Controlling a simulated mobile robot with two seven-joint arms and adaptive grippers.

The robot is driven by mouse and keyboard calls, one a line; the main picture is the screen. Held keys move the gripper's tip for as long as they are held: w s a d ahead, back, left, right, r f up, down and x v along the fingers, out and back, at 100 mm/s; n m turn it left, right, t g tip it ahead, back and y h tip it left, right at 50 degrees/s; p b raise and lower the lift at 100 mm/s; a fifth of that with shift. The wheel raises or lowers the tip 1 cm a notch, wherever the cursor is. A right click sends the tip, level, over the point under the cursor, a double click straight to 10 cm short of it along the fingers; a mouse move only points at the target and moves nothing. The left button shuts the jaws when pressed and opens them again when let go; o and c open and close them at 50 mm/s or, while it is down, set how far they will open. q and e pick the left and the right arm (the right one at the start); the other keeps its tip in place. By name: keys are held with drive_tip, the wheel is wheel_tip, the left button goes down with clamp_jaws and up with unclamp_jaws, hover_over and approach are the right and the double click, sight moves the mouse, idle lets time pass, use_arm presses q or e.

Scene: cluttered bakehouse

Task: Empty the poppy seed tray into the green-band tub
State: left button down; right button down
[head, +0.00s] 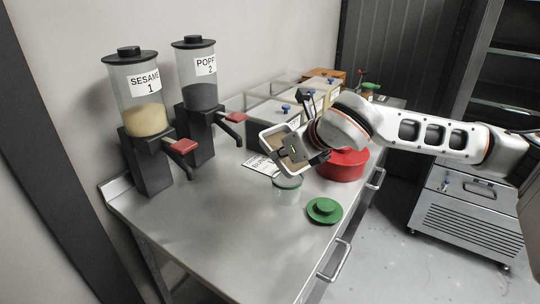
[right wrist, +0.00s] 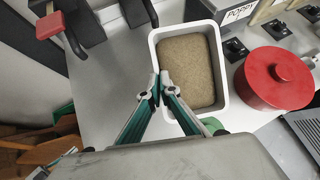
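My right gripper (right wrist: 160,92) is shut on the side wall of a pale rectangular tray (right wrist: 153,50). The tray holds a brownish layer of seeds (right wrist: 188,72). In the head view the tray (head: 265,130) is held above the table, partly hidden by my gripper (head: 293,150); its exact tilt is hard to tell. A clear tub (head: 287,190) with a greenish tint stands upright on the table just below the gripper. Its upper part is partly covered, and I cannot make out its band clearly. My left gripper is not in view.
A green lid (head: 325,210) lies near the table's front edge. A red lidded pot (head: 343,166) stands right of the tub. Sesame (head: 147,105) and poppy (head: 198,88) dispensers stand at the back left. A printed card (head: 261,165) lies behind the tub. The front-left table is clear.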

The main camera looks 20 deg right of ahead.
sight(267, 152)
drive_tip(key=s+d+r+m+t+h, duration=0.1)
drive_tip(key=s+d+r+m+h, duration=0.1)
drive_tip(key=s, duration=0.2)
drive_tip(key=w+a+f+n+y, duration=0.1)
drive_tip(key=w, duration=0.2)
drive_tip(key=w+a+f+n+y+b, duration=0.1)
drive_tip(key=w+f+n+y, duration=0.1)
drive_tip(key=w, duration=0.1)
drive_tip(key=w+a+f+n+y, duration=0.1)
drive_tip(key=w+y, duration=0.1)
drive_tip(key=w, duration=0.1)
drive_tip(key=shift+a+f, duration=0.2)
drive_tip(key=shift+a, duration=0.15)
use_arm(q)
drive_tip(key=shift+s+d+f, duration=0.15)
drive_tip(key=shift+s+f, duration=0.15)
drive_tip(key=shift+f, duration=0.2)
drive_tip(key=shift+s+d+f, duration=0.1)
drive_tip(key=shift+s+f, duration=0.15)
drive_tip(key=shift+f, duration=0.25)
use_arm(e)
drive_tip(key=shift+w+d+f+n, duration=0.1)
drive_tip(key=shift+w+n, duration=0.15)
drive_tip(key=shift+n, duration=0.05)
use_arm(q)
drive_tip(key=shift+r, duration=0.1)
drive_tip(key=shift+b, duration=0.4)
